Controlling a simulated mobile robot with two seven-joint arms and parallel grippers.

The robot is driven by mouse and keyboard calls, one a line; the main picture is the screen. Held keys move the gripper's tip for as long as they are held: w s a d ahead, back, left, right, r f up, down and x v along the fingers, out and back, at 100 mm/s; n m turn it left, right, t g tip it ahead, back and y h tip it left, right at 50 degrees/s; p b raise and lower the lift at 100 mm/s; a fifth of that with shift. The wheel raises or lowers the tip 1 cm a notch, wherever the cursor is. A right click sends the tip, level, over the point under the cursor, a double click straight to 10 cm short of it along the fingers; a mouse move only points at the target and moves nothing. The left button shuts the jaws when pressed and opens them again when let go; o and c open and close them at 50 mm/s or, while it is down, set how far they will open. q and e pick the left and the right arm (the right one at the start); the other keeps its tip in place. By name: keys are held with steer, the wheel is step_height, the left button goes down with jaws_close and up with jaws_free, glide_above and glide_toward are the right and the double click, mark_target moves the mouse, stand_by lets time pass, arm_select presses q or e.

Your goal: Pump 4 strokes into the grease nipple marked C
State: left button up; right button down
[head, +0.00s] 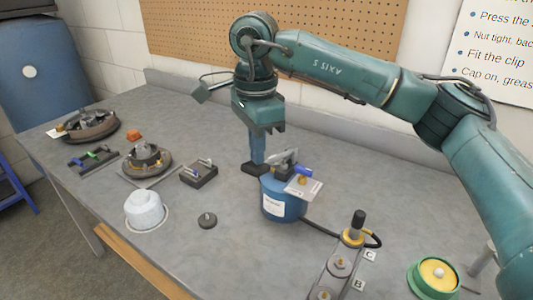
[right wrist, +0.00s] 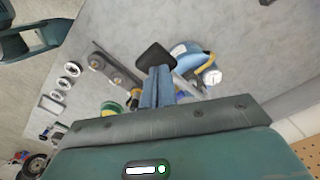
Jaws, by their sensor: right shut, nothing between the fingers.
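My right gripper (head: 257,160) points down, shut and empty, just left of the pump's top. Its fingertips (right wrist: 158,70) are at a dark flat pad (head: 254,169); I cannot tell whether they touch it or whether it belongs to the pump. A black hose (head: 318,229) runs to the black and yellow coupler (head: 356,226), upright on the nipple bar by label C (head: 370,256). Label B (head: 358,284) is nearer.
A white domed part (head: 144,209), a small dark disc (head: 207,220), a dark block (head: 199,174) and round hub parts (head: 146,160) lie on the left. Bench between pump and disc is clear.

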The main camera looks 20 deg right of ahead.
arm_select(q)
steer(key=shift+s+d+f, duration=0.2)
steer(key=shift+s, duration=0.1)
